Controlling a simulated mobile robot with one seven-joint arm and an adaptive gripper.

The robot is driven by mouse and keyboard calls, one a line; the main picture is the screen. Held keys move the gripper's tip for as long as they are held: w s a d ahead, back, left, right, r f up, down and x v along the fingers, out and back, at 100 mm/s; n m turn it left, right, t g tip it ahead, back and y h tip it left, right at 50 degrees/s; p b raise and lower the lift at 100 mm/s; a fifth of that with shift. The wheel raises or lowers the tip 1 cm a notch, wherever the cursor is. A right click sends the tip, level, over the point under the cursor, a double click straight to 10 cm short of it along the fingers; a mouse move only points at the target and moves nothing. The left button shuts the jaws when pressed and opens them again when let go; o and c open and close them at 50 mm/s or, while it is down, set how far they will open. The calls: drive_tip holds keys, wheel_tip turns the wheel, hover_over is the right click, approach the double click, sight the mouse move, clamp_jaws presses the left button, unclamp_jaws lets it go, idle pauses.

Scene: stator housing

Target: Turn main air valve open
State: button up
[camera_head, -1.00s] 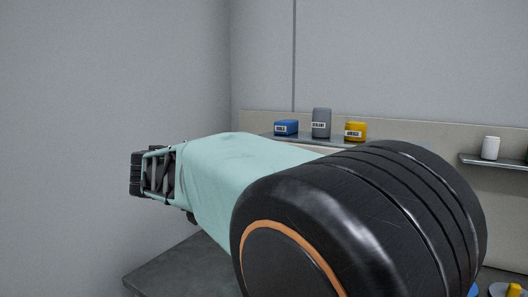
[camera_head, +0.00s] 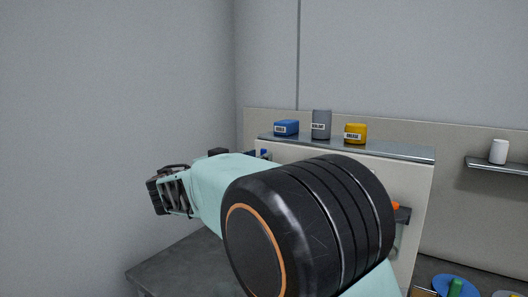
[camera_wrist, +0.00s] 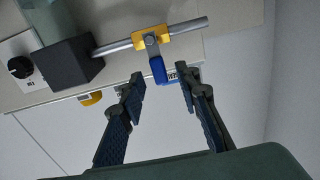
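In the wrist view the valve has a yellow body (camera_wrist: 152,42) on a grey pipe (camera_wrist: 185,28), with a short blue handle (camera_wrist: 158,70) standing out from it toward my gripper. My gripper (camera_wrist: 160,86) is open, with one finger on each side of the handle's line. The handle's end lies just beyond and between the fingertips, and no contact shows. In the head view my gripper (camera_head: 168,192) is at the left, beyond my arm. A small blue bit (camera_head: 264,153) shows behind my arm there; I cannot tell if it is the handle.
The pipe runs into a dark box (camera_wrist: 68,64) beside a white plate with a black knob (camera_wrist: 20,67). On the shelf (camera_head: 400,151) stand a blue box (camera_head: 286,128), a grey container (camera_head: 321,124) and a yellow container (camera_head: 356,134). A grey table (camera_head: 190,262) lies below.

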drive_tip(key=shift+x, duration=1.8)
clamp_jaws()
